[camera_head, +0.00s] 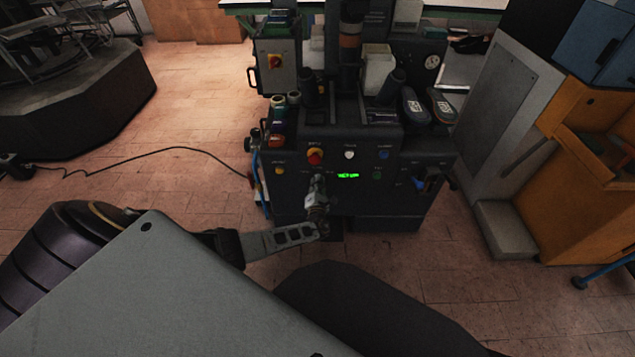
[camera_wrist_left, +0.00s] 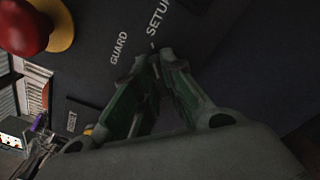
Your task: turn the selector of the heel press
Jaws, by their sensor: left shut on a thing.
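The heel press (camera_head: 350,170) is a dark machine with a control panel on its front. My left gripper (camera_head: 318,182) reaches the panel from below, just under the red emergency button (camera_head: 315,157). In the left wrist view my left gripper (camera_wrist_left: 158,60) has its fingers close together against the panel, beside the printed words GUARD and SETUP. It is shut on the selector, which the fingers hide, so its exact angle cannot be told. The red button with its yellow base also shows in the left wrist view (camera_wrist_left: 22,28). My right gripper is not in view.
A green lit display (camera_head: 347,175) sits right of my gripper. A blue-handled switch (camera_head: 420,184) is on the panel's right side. Shoes (camera_head: 428,105) stand on top at the right. A grey cabinet (camera_head: 497,110) stands close on the right. The floor left of the press is mostly open, with a cable (camera_head: 150,155).

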